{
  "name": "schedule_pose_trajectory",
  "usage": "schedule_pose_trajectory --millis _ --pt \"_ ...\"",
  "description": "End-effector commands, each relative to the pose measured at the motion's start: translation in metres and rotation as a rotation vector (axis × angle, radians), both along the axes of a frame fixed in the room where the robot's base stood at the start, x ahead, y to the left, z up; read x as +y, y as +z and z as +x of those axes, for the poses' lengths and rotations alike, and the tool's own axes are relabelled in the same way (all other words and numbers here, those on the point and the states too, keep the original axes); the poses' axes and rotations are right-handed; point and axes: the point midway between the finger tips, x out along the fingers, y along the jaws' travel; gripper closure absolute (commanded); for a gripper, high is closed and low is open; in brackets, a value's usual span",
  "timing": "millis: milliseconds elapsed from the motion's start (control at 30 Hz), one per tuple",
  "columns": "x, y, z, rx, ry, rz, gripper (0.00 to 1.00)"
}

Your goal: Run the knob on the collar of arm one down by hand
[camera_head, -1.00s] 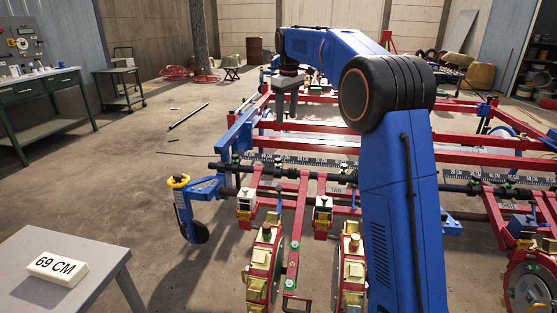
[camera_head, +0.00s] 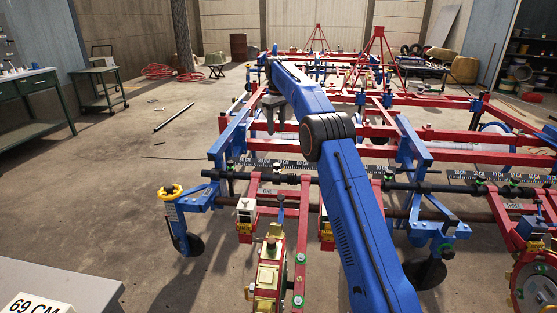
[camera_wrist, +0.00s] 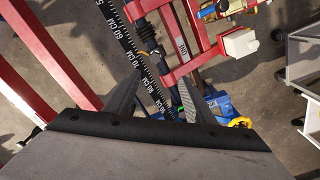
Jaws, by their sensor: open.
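Arm one is a red arm with a pale plate (camera_head: 267,191) at the front left of the planter; its lettered plate also shows in the wrist view (camera_wrist: 183,47). It meets a dark bar alongside a black centimetre scale (camera_wrist: 130,45). A dark collar (camera_wrist: 150,52) sits there in the wrist view; its knob is too small to make out surely. My gripper (camera_head: 275,118) is above the frame, beyond the bar in the head view. In the wrist view my gripper (camera_wrist: 155,100) is open and empty, its fingers either side of the scale, apart from the collar.
A card reading 69 CM (camera_head: 35,306) lies on a grey table (camera_head: 90,285) at lower left. Red frame beams (camera_wrist: 45,60) lie left of my fingers. A yellow ring (camera_head: 170,191) tops a blue bracket at the planter's left end. Floor left of the planter is mostly clear.

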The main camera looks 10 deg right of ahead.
Motion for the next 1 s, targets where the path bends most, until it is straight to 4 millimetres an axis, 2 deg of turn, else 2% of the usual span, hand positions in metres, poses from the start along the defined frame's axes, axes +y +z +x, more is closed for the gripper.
schedule_pose_trajectory --millis 133,367,467,1000 --pt "0.003 -0.015 0.011 0.009 0.002 0.000 0.51" --pt "0.003 -0.027 0.013 0.013 0.002 -0.001 0.51" --pt "0.003 -0.037 0.012 0.014 0.002 -0.001 0.51" --pt "0.003 -0.132 0.012 0.014 0.002 -0.001 0.51"
